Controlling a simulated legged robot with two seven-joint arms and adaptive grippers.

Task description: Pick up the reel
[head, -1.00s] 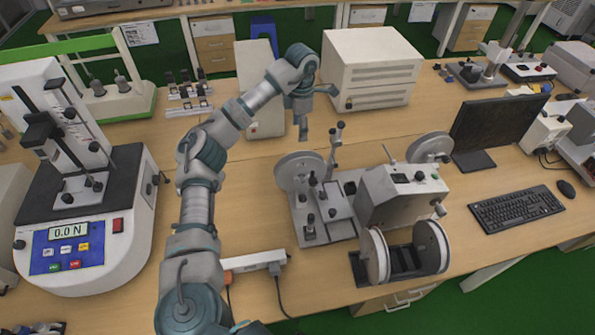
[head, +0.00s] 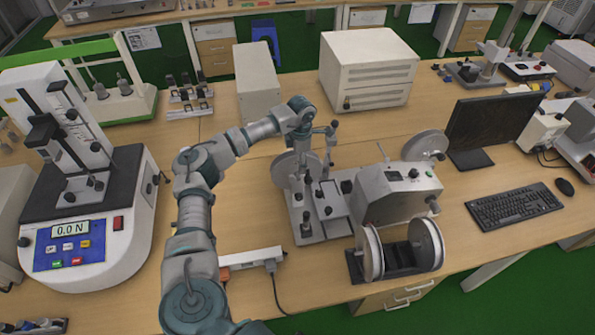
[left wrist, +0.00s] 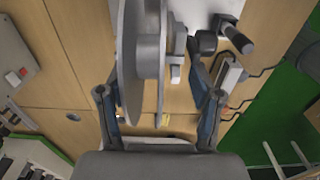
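A pale grey reel (head: 292,171) stands upright at the left end of the winding machine (head: 333,216). My left gripper (head: 303,140) points down over it, partly hidden by my own wrist in the head view. In the left wrist view, the open fingers of my left gripper (left wrist: 160,95) stand on both sides of the reel (left wrist: 140,60). The reel's discs lie between the fingers, closer to the left one, and I see no grip on it. My right gripper is in no view.
Another reel (head: 427,146) is at the machine's right end. Two more white discs (head: 371,253) stand in a black holder in front. A monitor (head: 497,125) and keyboard (head: 514,205) are at right, a tester (head: 85,215) at left. A power strip (head: 248,258) lies near the front edge.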

